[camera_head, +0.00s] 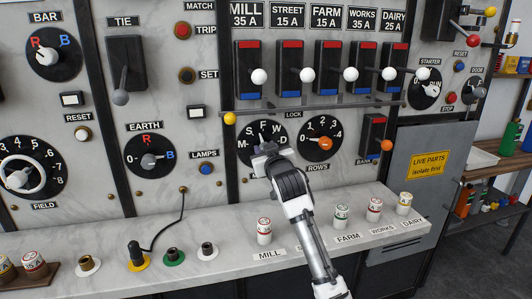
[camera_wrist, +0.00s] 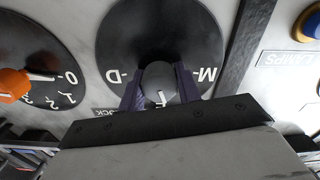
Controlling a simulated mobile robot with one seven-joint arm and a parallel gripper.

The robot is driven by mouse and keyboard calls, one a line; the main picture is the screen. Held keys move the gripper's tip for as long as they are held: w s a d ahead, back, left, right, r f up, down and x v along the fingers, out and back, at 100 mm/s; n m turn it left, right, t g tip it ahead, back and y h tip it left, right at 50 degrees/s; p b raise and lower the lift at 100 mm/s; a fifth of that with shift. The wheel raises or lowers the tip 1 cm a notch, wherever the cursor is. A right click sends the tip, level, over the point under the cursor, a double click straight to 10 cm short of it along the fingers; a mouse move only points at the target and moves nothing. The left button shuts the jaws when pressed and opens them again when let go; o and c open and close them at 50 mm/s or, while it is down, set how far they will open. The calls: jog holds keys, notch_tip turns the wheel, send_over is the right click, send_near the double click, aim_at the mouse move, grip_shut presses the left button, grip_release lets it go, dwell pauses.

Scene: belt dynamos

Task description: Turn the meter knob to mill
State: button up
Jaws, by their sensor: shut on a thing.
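The meter dial (camera_head: 250,155) is a round black plate with the white letters M, S, F, W and D around its upper edge. In the wrist view the dial (camera_wrist: 155,25) appears upside down, with M at right and D at left. Its grey knob (camera_wrist: 160,80) has a white pointer mark, directed down in that view, roughly towards F at the dial's top; the exact letter is hidden there. My gripper (camera_wrist: 160,88) is shut on the knob, with one dark finger on each side. In the head view my gripper (camera_head: 265,155) covers the knob.
The rows dial (camera_head: 320,142) with its orange knob is close to the right. A lock bar (camera_head: 310,110) with a yellow ball end runs above, under several breaker switches. A marble ledge (camera_head: 320,235) below holds several fuses. The earth dial (camera_head: 150,158) is at left.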

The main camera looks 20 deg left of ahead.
jog(key=n+b, duration=0.2)
jog(key=n, duration=0.4)
jog(key=shift+f, duration=0.1)
jog(key=n+b, duration=0.1)
jog(key=n, duration=0.5)
jog(key=shift+n, duration=0.3)
dwell(0.3)
jog(key=o, duration=1)
jog(key=shift+c, duration=0.2)
jog(key=b+v, duration=0.3)
jog(key=v, duration=1)
jog(key=shift+s+d, duration=0.2)
jog(key=shift+s, duration=0.15)
